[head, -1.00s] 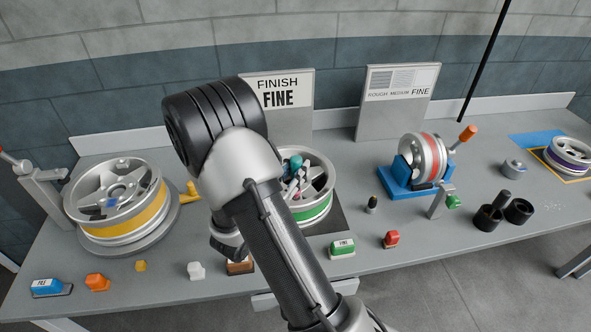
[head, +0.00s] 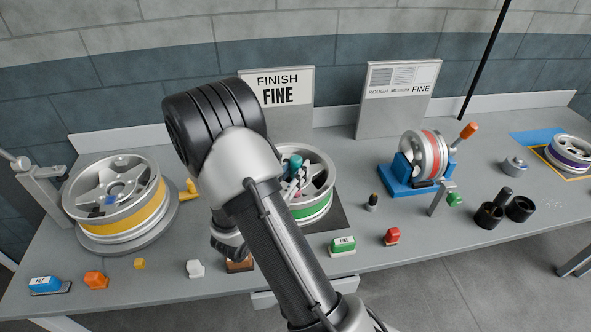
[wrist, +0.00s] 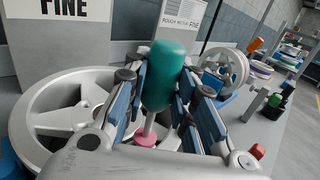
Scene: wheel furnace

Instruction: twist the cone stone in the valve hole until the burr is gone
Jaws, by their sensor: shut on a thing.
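My gripper (wrist: 162,82) is shut on the teal handle (wrist: 168,62) of the cone stone tool. A pale shaft runs down from the handle to the pink stone (wrist: 146,139). The stone is low over the silver wheel (wrist: 45,104), between the fingers. Its lower end, the valve hole and any burr are hidden, so I cannot tell how deep it sits. In the head view the wheel with the green band (head: 312,208) lies flat on a dark mat, and the teal handle (head: 297,160) shows above its spokes, partly behind my arm.
A yellow-banded wheel (head: 150,208) stands left on a round base. A red-banded wheel (head: 431,155) sits in a blue stand (head: 398,180) at right. A FINISH FINE sign (head: 277,90) stands behind.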

